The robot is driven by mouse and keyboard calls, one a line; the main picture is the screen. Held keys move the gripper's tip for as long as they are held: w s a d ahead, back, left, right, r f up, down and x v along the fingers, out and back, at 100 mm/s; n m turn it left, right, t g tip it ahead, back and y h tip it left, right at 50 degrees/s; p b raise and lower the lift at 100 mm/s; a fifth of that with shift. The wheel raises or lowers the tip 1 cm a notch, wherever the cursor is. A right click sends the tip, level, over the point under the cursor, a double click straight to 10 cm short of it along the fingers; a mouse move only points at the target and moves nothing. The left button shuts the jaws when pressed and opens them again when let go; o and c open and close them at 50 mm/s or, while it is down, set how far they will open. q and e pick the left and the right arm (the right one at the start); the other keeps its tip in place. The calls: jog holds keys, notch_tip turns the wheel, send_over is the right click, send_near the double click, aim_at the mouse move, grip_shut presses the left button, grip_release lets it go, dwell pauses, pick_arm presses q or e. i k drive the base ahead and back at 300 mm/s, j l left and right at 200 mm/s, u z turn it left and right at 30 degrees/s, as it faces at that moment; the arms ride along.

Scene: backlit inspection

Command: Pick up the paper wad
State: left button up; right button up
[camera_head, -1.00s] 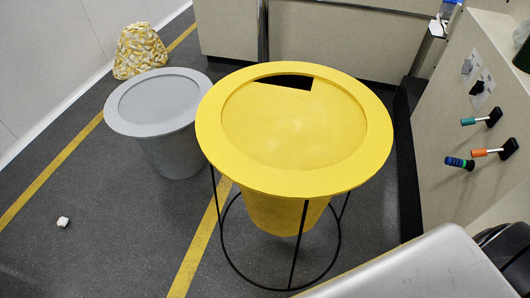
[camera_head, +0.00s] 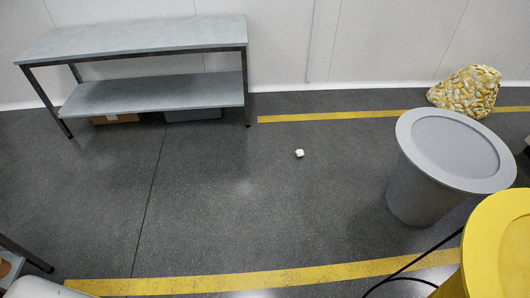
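The paper wad (camera_head: 299,153) is a small white lump lying on the dark grey floor, a little right of the middle of the head view. Open floor surrounds it, and nothing touches it. Neither of my grippers shows in this view.
A grey bin (camera_head: 420,190) stands right of the wad, with a yellow bin (camera_head: 500,245) nearer at the right edge. A lumpy yellow-and-white sack (camera_head: 466,91) sits by the wall. A metal two-shelf bench (camera_head: 150,96) stands back left. Floor between is clear.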

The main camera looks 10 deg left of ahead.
aim_at(300, 152)
jog(key=i+j, duration=0.15)
jog(key=i, duration=0.45)
jog(key=i+j, duration=0.2)
jog(key=i, duration=0.4)
